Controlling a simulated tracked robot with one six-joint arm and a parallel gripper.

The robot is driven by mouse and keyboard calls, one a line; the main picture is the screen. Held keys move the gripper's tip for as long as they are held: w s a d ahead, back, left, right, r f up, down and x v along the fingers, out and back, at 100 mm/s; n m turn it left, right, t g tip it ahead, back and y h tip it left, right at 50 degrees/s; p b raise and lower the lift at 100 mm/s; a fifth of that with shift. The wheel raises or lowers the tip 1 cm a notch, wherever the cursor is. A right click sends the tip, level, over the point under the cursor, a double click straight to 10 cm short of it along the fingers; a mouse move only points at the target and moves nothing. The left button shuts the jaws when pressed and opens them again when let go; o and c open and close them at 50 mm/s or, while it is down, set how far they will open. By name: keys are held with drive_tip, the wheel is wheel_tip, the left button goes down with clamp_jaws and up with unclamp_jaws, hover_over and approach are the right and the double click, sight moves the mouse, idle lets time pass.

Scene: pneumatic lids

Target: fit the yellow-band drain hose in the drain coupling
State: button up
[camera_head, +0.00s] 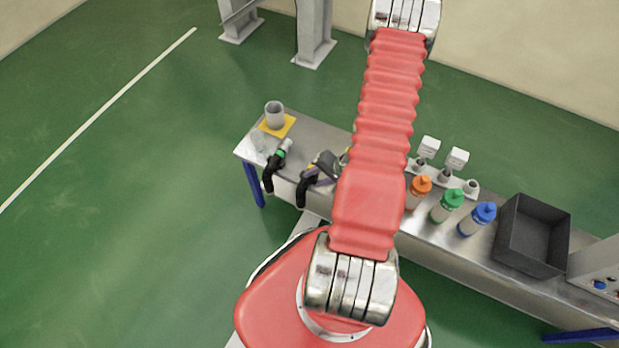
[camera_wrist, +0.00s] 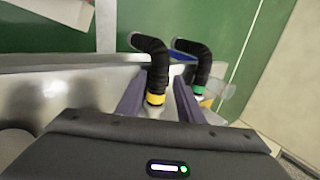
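The yellow-band drain hose (camera_wrist: 157,84) is a black bent hose with a yellow band near its end. In the wrist view it lies between my gripper's two purple-grey fingers (camera_wrist: 162,80), nearer the left one. A gap shows between it and the right finger, so my gripper is open around it. In the head view the hose (camera_head: 303,189) hangs over the bench's front edge, and my gripper (camera_head: 320,167) is partly hidden by my red arm. A row of small grey couplings (camera_head: 445,176) stands to the right; I cannot tell which is the drain coupling.
A green-band hose (camera_head: 276,162) lies just left of the yellow-band one, close to my gripper. A grey cup (camera_head: 274,113) stands on a yellow mat. Orange (camera_head: 418,193), green (camera_head: 446,206) and blue (camera_head: 477,220) bottles and a dark bin (camera_head: 512,242) stand to the right.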

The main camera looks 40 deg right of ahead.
sight(309, 180)
drive_tip(key=shift+d+x, duration=0.15)
drive_tip(key=shift+x, duration=1)
drive_tip(key=shift+d+x, duration=0.1)
drive_tip(key=shift+x, duration=1.05)
drive_tip(key=shift+c, duration=0.6)
clamp_jaws()
